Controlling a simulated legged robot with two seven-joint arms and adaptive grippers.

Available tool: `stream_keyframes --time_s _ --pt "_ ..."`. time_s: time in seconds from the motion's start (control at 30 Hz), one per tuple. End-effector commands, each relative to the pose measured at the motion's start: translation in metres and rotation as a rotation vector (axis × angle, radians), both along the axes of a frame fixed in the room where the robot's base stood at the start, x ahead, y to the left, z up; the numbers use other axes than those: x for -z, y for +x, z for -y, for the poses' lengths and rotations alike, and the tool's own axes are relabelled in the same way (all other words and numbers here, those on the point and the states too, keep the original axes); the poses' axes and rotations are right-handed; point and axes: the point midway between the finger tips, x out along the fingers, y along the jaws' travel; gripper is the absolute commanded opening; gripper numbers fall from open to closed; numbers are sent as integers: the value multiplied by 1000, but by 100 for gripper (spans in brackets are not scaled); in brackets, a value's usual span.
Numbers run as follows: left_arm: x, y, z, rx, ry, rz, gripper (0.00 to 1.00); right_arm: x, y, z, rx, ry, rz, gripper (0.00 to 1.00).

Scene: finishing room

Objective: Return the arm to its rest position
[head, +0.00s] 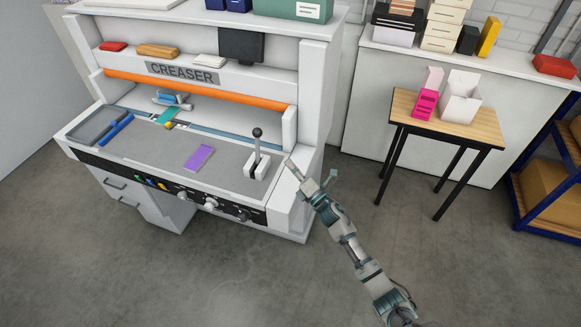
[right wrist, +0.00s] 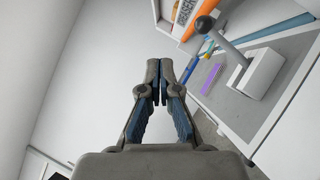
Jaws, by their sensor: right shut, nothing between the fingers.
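My right arm (head: 350,245) reaches up from the lower right in the head view. Its right gripper (head: 304,180) is beside the right front corner of the creaser machine (head: 183,74), to the right of its black-knobbed lever (head: 257,150). In the right wrist view the right gripper's fingers (right wrist: 160,72) are shut with nothing between them. The lever (right wrist: 232,58) stands apart from the fingers, to their right. My left gripper does not show in either view.
A purple card (head: 199,158) and a blue-handled tool (head: 116,128) lie on the creaser bed. A wooden side table (head: 412,105) holds a pink box (head: 425,103) and a white box (head: 460,97). The floor (head: 480,270) at lower right is clear.

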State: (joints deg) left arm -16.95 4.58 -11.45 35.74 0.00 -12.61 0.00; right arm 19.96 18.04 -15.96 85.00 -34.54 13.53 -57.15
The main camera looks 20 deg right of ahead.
Motion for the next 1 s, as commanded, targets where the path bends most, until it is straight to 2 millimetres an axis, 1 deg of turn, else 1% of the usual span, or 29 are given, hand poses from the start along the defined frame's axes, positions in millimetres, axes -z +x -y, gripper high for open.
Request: stream_keyframes --time_s 0.23,0.3,0.37,0.43,0.47,0.5,0.57,0.6,0.67,0.7,0.73,0.77,0.8,0.87,0.9,0.97,1.0 --pt "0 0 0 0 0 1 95 -1 -1 0 0 0 1 0" --pt "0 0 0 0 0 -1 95 3 -1 0 1 4 -6 0" --pt "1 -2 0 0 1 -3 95 14 -1 2 5 21 -34 0" --pt "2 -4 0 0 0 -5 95 41 -1 7 17 67 -102 0" --pt "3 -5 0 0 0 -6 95 57 -2 10 24 94 -142 0" --pt "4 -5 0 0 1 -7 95 83 -5 14 36 138 -206 0" --pt "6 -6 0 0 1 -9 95 128 -12 22 63 218 -316 0" --pt "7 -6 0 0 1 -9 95 161 -19 28 85 275 -395 0" --pt "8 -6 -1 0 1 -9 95 210 -34 35 124 364 -510 0" --pt "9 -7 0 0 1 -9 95 242 -46 40 153 421 -585 0" --pt "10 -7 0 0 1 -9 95 264 -55 44 175 464 -637 0" --pt "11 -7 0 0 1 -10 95 288 -66 47 200 505 -691 0" --pt "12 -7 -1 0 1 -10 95 318 -82 50 233 561 -760 0" --pt "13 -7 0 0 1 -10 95 361 -109 55 289 641 -859 0" --pt "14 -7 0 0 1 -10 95 388 -128 58 328 693 -922 0" --pt "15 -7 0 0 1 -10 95 428 -161 62 392 771 -1015 0" --pt "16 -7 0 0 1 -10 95 453 -184 64 439 821 -1073 0"
